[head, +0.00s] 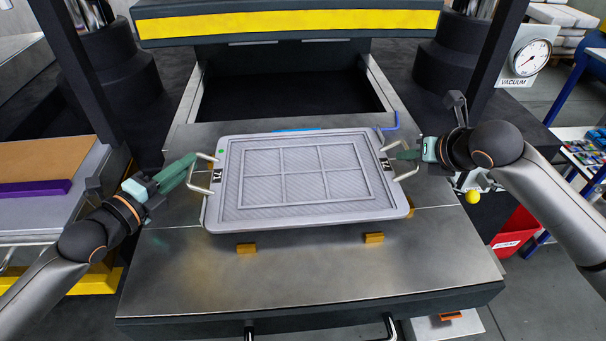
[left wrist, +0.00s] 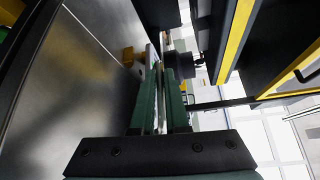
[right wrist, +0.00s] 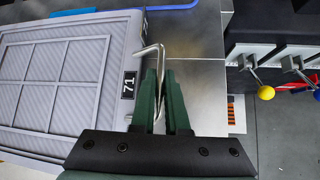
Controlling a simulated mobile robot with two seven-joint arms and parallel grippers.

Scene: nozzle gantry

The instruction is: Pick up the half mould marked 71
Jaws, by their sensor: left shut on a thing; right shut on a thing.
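The grey half mould (head: 306,214) is marked 71 on black plates at both ends and has a green dot at its upper left corner. In the head view it is over the metal table, slightly tilted in the picture. My left gripper (head: 192,160) is shut on the mould's left wire handle (head: 201,190). My right gripper (head: 393,155) is shut on the right wire handle (head: 408,174). The right wrist view shows the mould (right wrist: 108,92), its 71 plate and the handle (right wrist: 160,62) between my right fingers (right wrist: 164,75). In the left wrist view my left fingers (left wrist: 160,75) are close together; the handle is mostly hidden.
Brass blocks (head: 246,249) and (head: 374,238) sit on the metal table (head: 300,285) in front of the mould. A yellow-striped beam (head: 290,25) spans the back above a dark opening. A vacuum gauge (head: 530,58) stands at right. The table's front is clear.

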